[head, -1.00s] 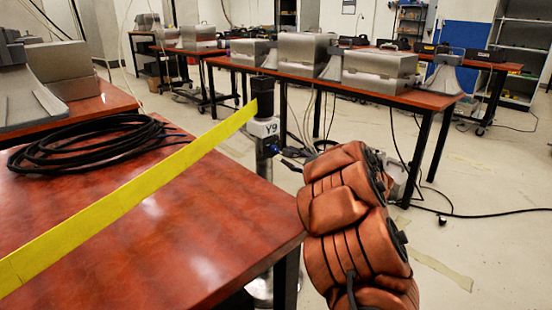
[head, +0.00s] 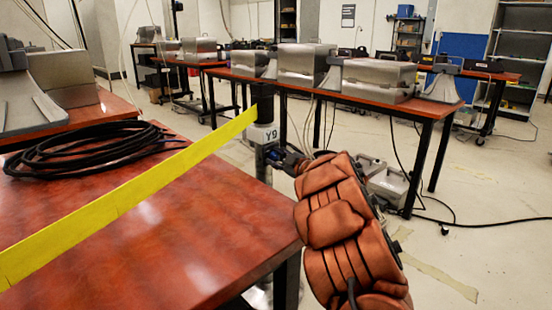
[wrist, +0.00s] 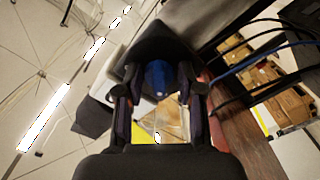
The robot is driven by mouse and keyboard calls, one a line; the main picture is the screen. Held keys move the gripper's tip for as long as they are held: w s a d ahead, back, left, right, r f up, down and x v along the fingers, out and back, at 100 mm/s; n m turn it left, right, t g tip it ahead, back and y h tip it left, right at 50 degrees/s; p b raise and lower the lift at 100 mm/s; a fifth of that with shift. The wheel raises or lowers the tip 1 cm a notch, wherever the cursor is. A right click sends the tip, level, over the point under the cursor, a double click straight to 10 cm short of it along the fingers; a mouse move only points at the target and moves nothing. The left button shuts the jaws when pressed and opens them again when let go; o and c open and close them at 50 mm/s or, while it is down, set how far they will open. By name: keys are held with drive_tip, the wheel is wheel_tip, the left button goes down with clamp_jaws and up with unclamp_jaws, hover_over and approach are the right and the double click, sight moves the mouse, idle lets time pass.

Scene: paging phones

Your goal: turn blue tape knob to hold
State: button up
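A post with a black top (head: 262,105) and a white collar marked Y9 (head: 265,135) stands beyond the right edge of the near table. A yellow tape (head: 120,198) runs from its top to the lower left. In the wrist view, a blue knob (wrist: 158,77) sits between the two dark fingers of my gripper (wrist: 160,100), below a dark head of the post (wrist: 165,42). The fingers stand apart on either side of the knob. I cannot see clear contact. In the head view, my gripper (head: 283,158) is small and dark beside the post, partly merging with it.
A coil of black cable (head: 85,148) lies on the near red-brown table (head: 150,235). A long table (head: 395,100) with metal boxes stands behind the post. Cables and a grey case (head: 388,188) are on the floor beneath it. Open floor lies to the right.

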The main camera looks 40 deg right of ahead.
drive_tip(key=shift+c, duration=0.2)
clamp_jaws()
